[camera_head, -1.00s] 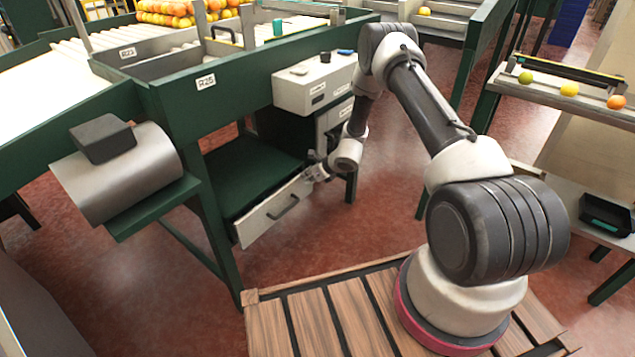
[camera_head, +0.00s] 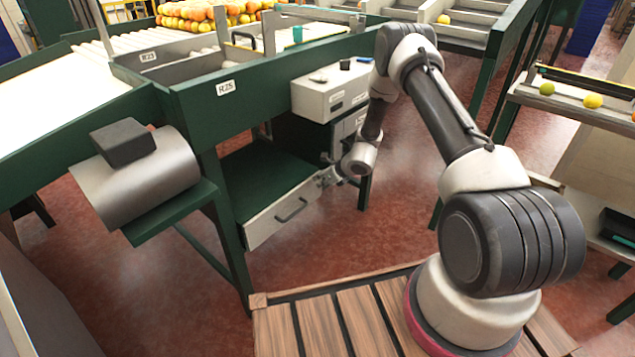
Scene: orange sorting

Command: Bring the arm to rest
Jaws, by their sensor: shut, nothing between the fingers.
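My arm reaches from its base on the slatted wooden deck up and over to the left, then down towards the cabinet. My gripper (camera_head: 328,177) is shut and empty.
Red floor (camera_head: 345,240) is clear in front of the drawer.

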